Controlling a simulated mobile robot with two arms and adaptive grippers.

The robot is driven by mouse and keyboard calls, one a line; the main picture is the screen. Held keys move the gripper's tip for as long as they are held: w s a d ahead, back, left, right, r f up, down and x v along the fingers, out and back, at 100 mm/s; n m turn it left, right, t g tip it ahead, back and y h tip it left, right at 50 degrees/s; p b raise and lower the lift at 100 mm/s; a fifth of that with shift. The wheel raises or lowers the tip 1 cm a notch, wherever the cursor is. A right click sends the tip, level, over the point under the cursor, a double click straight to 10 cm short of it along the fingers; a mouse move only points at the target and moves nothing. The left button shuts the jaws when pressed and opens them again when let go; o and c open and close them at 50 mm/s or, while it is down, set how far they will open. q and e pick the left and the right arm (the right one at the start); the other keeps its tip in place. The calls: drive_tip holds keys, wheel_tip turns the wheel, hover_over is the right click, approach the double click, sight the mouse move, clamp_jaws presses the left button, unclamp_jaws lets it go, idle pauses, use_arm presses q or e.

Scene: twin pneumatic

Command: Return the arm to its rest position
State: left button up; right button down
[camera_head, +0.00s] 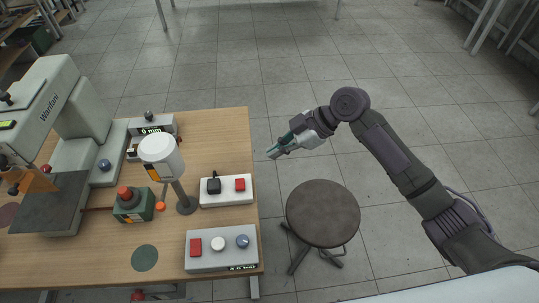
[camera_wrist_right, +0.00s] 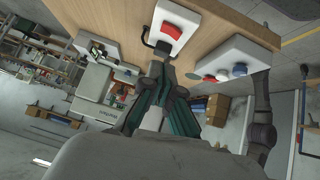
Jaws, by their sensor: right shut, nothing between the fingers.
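My right arm reaches in from the right side of the head view, and its gripper (camera_head: 274,152) points left toward the table's right edge. The gripper is shut and empty, in the air to the right of the table and apart from it. In the right wrist view, the green-lined fingers (camera_wrist_right: 163,72) come together near a white box with a red button (camera_wrist_right: 179,24), which lies beyond them. My left gripper is in neither view.
A wooden table (camera_head: 218,130) carries a white press (camera_head: 90,110), a lamp-like white cylinder (camera_head: 160,155), a box with a red button (camera_head: 227,188) and a grey button panel (camera_head: 220,262). A round stool (camera_head: 323,212) stands below my right arm.

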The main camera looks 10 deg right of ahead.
drive_tip(key=shift+a, duration=0.15)
drive_tip(key=w+d+f+m+t+h, duration=0.1)
drive_tip(key=d+f+m, duration=0.3)
drive_tip(key=f, duration=0.7)
drive_tip(key=d+f+m+t+h, duration=0.25)
drive_tip(key=f+m, duration=0.25)
drive_tip(key=f, duration=0.6)
drive_tip(key=s+d+f+m+h, duration=0.1)
drive_tip(key=s+d+f+m, duration=0.15)
drive_tip(key=f, duration=0.35)
drive_tip(key=s+d+f+m+h, duration=0.1)
drive_tip(key=s+d+f, duration=0.15)
drive_tip(key=f, duration=0.25)
drive_tip(key=s+d+f+m+g+h, duration=0.1)
drive_tip(key=s+d+f, duration=0.1)
drive_tip(key=s+f, duration=0.7)
drive_tip(key=s+d+f+m+g+h, duration=0.1)
drive_tip(key=s+d+f+m+h, duration=0.15)
drive_tip(key=s+f, duration=0.6)
drive_tip(key=s+f+g, duration=0.1)
drive_tip(key=s+f, duration=0.1)
drive_tip(key=s, duration=2)
drive_tip(key=shift+s+f, duration=0.3)
drive_tip(key=shift+f, duration=0.1)
drive_tip(key=shift+g, duration=0.25)
